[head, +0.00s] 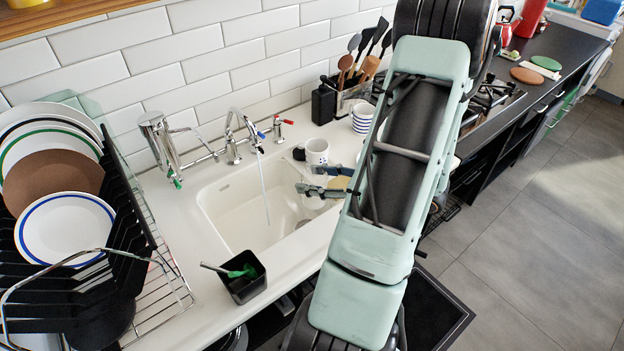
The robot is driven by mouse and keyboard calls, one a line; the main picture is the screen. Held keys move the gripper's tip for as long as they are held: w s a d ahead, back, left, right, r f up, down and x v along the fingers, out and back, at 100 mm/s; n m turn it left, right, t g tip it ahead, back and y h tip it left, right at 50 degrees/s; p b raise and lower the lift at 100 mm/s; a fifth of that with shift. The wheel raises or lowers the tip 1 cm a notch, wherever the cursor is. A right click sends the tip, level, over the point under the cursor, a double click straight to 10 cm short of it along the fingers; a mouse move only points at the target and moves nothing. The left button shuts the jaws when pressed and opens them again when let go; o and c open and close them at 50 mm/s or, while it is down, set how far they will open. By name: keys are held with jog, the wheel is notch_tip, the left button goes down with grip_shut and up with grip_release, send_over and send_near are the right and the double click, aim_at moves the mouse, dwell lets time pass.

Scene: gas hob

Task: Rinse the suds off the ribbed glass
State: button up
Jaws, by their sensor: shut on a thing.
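My gripper (308,180) reaches in from the right over the right end of the white sink (229,222). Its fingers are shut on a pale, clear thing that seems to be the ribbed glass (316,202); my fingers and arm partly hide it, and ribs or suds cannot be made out. The chrome tap (240,125) is running. A thin water stream (264,185) falls into the sink, left of my gripper and apart from it.
A white mug (317,151) stands behind my gripper by the sink's back rim. A dish rack (120,235) with plates fills the left. A black caddy (243,282) with a green brush stands at the front rim. Utensils (358,65) stand at the back wall.

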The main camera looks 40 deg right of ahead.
jog(key=shift+w+a, duration=0.1)
jog(key=r+b+x, duration=0.2)
jog(key=x, duration=1.2)
jog(key=shift+w+b, duration=0.3)
jog(key=shift+w, duration=0.1)
jog(key=shift+d, duration=0.25)
dwell(0.3)
jog(key=shift+w+d, duration=0.15)
jog(key=shift+d, duration=0.25)
jog(key=shift+a, duration=0.2)
